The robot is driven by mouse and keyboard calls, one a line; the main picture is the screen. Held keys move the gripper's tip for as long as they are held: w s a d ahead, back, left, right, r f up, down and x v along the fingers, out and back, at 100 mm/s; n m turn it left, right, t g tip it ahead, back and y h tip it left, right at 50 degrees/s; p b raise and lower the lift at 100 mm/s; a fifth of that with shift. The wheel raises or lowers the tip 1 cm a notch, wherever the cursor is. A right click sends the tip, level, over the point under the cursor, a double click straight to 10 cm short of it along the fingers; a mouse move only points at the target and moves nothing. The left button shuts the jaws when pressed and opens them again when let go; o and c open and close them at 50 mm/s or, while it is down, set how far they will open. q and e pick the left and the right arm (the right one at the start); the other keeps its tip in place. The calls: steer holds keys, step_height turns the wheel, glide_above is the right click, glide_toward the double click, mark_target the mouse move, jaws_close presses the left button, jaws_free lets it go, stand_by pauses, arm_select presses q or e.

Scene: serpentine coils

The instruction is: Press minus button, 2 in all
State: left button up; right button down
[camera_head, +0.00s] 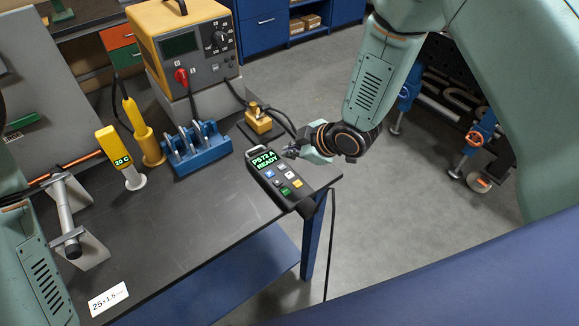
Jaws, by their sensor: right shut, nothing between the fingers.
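A black handheld control unit (263,186) lies on the dark bench near its right edge. Its green display (265,159) reads "PS72 A READY". Below the display are several small buttons, among them a blue one (270,174), a white one (282,169) and a green one (285,191). Their marks are too small to read, so I cannot tell which is minus. My right gripper (289,153) is shut and empty, beside the display end of the unit, on its right. I cannot tell whether it touches the unit. My left gripper is out of view; only part of my left arm shows.
A yellow-framed power unit (185,45) stands behind, with cables running to a small yellow block (258,122). A blue rack (197,150), a yellow thermometer (119,150) and a metal bar on a stand (66,215) stand left. The bench's front middle is clear.

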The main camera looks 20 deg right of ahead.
mark_target(292, 177)
arm_select(q)
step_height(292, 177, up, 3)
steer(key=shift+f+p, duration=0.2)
steer(key=shift+p, duration=0.65)
arm_select(e)
steer(key=m, duration=0.5)
steer(key=r+m, duration=0.1)
steer(key=m, duration=0.5)
steer(key=r+m, duration=0.1)
steer(key=m, duration=0.5)
steer(key=shift+w+d+t+h, duration=0.2)
steer(key=shift+w+t+h, duration=0.1)
steer(key=shift+w, duration=0.1)
step_height(292, 177, down, 8)
steer(key=b, duration=0.6)
steer(key=shift+f, duration=0.1)
arm_select(q)
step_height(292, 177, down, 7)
steer(key=shift+b, duration=0.45)
arm_select(e)
steer(key=shift+f, duration=0.4)
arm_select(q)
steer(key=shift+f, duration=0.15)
arm_select(e)
steer(key=shift+f, duration=0.4)
